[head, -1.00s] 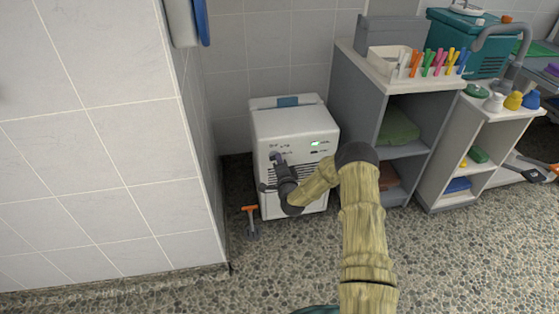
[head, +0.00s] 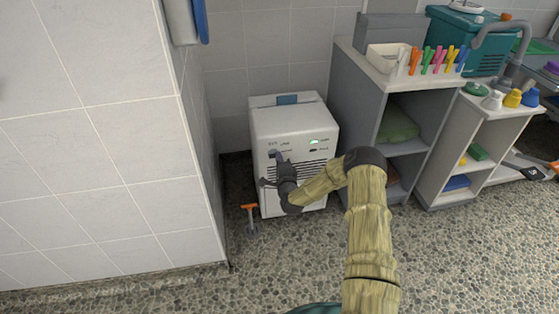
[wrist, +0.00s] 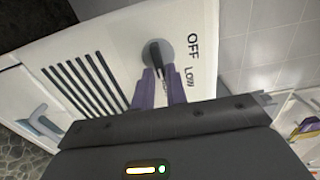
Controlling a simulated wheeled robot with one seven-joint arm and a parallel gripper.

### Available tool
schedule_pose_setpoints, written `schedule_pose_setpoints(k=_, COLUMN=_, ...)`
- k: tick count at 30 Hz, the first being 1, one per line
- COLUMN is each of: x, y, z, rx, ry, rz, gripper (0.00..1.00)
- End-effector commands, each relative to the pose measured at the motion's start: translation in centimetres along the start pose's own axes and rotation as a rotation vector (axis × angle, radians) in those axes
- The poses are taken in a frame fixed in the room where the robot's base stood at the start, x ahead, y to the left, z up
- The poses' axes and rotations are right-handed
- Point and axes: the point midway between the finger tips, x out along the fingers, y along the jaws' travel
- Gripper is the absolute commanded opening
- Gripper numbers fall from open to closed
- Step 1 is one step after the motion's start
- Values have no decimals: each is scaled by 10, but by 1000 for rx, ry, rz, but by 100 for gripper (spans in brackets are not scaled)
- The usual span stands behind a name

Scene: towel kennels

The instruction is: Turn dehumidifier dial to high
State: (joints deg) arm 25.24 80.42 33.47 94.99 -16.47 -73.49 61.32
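The white dehumidifier (head: 297,122) stands on the floor against the back wall. Its round grey dial (wrist: 157,52) has a dark raised bar and sits beside the printed words OFF and LOW in the wrist view. My gripper (wrist: 161,72) is at the dial, with its two purple fingers apart and the bar between their tips. I see a gap beside the bar and cannot tell whether either finger touches it. In the head view my gripper (head: 271,170) is at the upper left of the front panel and mostly hides the dial.
A tiled wall (head: 120,140) stands close on the left. A grey shelf unit (head: 352,100) stands to the right, with clothes pegs on top. A small orange-handled tool (head: 250,215) is on the floor by the dehumidifier. The pebbled floor in front is clear.

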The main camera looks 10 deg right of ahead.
Motion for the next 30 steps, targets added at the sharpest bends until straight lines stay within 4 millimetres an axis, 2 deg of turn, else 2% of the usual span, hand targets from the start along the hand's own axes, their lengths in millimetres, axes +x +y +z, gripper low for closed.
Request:
schedule_pose_setpoints(k=1, x=0, y=1, z=0, rx=0, ry=0, rz=1, gripper=25)
schedule_pose_setpoints(k=2, x=0, y=1, z=0, rx=0, ry=0, rz=1, gripper=31)
schedule_pose_setpoints(k=11, x=0, y=-1, z=0, rx=-2, ry=0, rz=-1, gripper=31)
schedule_pose_setpoints(k=16, x=-10, y=-1, z=0, rx=-2, ry=0, rz=1, gripper=31)
schedule_pose_setpoints(k=20, x=-29, y=-3, z=0, rx=-1, ry=0, rz=2, gripper=31)
schedule_pose_setpoints(k=30, x=-97, y=-2, z=0, rx=0, ry=0, rz=4, gripper=31)
